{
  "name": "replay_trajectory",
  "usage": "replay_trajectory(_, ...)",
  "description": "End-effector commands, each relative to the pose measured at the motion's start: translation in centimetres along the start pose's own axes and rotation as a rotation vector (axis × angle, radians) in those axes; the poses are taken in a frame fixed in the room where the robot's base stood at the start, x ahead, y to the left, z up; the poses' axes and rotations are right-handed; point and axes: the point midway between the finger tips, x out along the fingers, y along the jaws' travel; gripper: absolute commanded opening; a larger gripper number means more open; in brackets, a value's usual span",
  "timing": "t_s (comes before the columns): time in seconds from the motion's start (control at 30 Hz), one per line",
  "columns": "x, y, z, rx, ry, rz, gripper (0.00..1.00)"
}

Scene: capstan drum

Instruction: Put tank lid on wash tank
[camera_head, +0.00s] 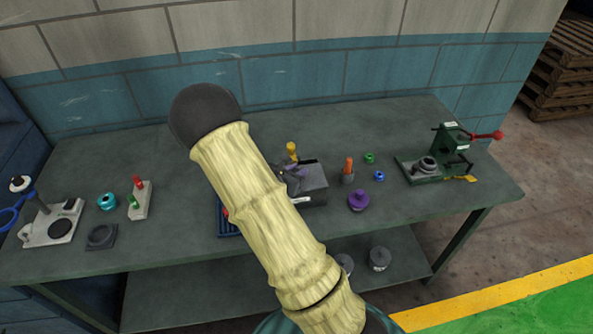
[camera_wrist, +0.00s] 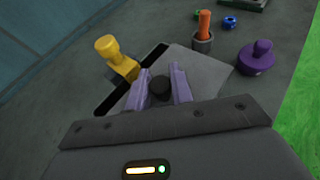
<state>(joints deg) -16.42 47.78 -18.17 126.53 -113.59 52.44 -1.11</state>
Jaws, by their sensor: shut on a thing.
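The wash tank (camera_wrist: 101,113) is a dark grey box in the middle of the bench. The tank lid (camera_wrist: 205,68) is a flat grey plate with a black knob (camera_wrist: 160,86). My gripper (camera_wrist: 161,84), with pale purple fingers, is shut on the knob. The lid is over the tank, and a dark strip of opening shows along its left side in the wrist view. I cannot tell whether the lid touches the rim. In the head view my arm hides part of the tank, and my gripper (camera_head: 291,177) is at its top.
A yellow-handled thing (camera_wrist: 115,57) stands close beside the tank. To the right are an orange-handled tool in a cup (camera_head: 348,169), a purple knobbed piece (camera_head: 358,200), small green and blue rings, and a green press (camera_head: 449,150). A blue tray (camera_head: 228,229) is partly hidden by my arm.

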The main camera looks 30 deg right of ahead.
Motion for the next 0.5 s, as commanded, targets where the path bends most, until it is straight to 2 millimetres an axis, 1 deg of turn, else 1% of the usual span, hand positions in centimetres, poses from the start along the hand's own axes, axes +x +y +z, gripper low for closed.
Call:
replay_trajectory(0.07, 0.12, -0.01, -0.29, 0.0, 0.0, 0.0, 0.0)
replay_trajectory(0.1, 0.09, -0.01, -0.24, 0.0, 0.0, 0.0, 0.26)
replay_trajectory(0.2, 0.07, -0.02, -0.19, 0.0, 0.0, 0.0, 0.44)
replay_trajectory(0.5, 0.04, -0.02, -0.11, 0.0, 0.0, 0.0, 0.44)
